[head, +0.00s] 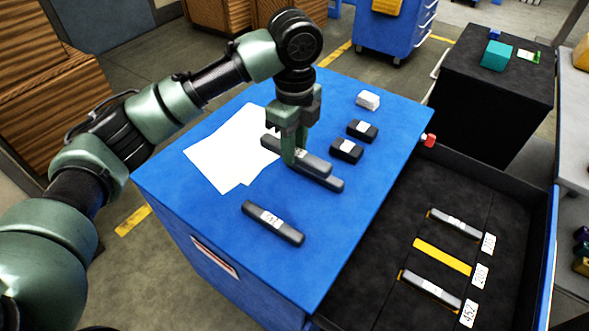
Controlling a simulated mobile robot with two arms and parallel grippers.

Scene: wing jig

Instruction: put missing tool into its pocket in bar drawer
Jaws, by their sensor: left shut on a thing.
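My left gripper (295,150) points down over the blue cabinet top and is shut on a grey bar (314,163) with a white label. Another dark grey bar (328,183) shows just under and beside the held one; the gap between them is hard to judge. A third grey bar (286,231) with a white label lies nearer on the top. The open black drawer (381,262) at the right has a bare yellow pocket (441,256) between two pockets holding grey bars (458,226) (428,289). White number tags (481,274) sit beside the pockets. My right gripper is out of view.
White paper sheets (222,155) lie left on the blue top (345,232). Two small black blocks (346,151) (362,130) and a white block (368,100) stand behind the bars. A red piece (429,140) sits at the drawer's back corner. A black-topped cabinet (495,92) stands beyond.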

